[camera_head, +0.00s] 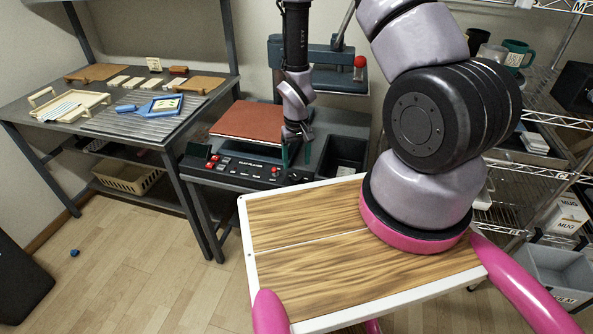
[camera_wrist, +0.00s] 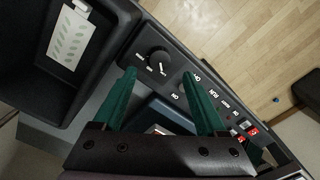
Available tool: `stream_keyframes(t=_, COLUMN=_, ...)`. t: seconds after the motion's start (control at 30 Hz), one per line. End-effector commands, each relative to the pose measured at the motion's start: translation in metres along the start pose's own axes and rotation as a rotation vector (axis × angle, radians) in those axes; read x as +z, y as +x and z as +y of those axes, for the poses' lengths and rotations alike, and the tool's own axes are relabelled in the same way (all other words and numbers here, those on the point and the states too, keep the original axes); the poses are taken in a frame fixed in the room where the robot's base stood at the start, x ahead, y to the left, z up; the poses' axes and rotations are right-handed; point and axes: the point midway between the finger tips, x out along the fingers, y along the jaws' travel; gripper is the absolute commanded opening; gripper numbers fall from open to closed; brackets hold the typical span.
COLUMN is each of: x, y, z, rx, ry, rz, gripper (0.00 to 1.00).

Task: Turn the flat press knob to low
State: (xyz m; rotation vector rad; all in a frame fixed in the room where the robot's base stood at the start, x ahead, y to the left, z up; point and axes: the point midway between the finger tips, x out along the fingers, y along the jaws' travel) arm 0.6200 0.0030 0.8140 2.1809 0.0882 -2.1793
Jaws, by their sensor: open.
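The flat press (camera_head: 245,122), with a red-brown pad, stands behind my tray. Its black control panel (camera_head: 238,168) runs along the front, with red buttons at the left. In the wrist view the round black knob (camera_wrist: 159,61) sits on the panel, with a white mark and small labels beside it that are too small to read. My gripper (camera_head: 296,158) is over the panel's right end. In the wrist view my gripper (camera_wrist: 159,75) is open, its green fingertips on either side of the knob's near edge. The fingers appear apart from the knob; contact cannot be told.
A black bin (camera_head: 343,158) is right of the panel; the wrist view shows a card (camera_wrist: 72,35) in it. A blue-grey press (camera_head: 320,53) with a red ball handle stands behind. A workbench (camera_head: 120,140) is at left, wire shelves (camera_head: 505,165) at right. Floor at left is mostly clear.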

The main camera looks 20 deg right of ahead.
Motion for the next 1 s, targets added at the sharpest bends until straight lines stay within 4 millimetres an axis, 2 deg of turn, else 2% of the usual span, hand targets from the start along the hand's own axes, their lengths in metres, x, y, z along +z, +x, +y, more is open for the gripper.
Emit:
stream_keyframes(t=0.1, x=-0.001, y=-0.022, z=0.000, rx=-0.001, ry=0.000, rz=0.003, gripper=0.74)
stream_keyframes(t=0.23, x=0.000, y=-0.036, z=0.000, rx=0.000, ry=0.000, rz=0.001, gripper=0.74)
stream_keyframes(t=0.4, x=0.000, y=-0.044, z=0.000, rx=0.000, ry=-0.001, rz=0.001, gripper=0.74)
stream_keyframes(t=0.67, x=0.000, y=-0.044, z=0.000, rx=0.000, ry=0.000, rz=0.000, gripper=0.74)
stream_keyframes(t=0.77, x=-0.003, y=-0.052, z=0.001, rx=-0.002, ry=0.007, rz=0.009, gripper=0.74)
stream_keyframes(t=0.87, x=-0.013, y=-0.079, z=0.004, rx=-0.007, ry=0.029, rz=0.039, gripper=0.74)
stream_keyframes(t=0.97, x=-0.023, y=-0.124, z=0.009, rx=-0.017, ry=0.067, rz=0.083, gripper=0.74)
stream_keyframes(t=1.0, x=-0.026, y=-0.145, z=0.012, rx=-0.022, ry=0.084, rz=0.103, gripper=0.74)
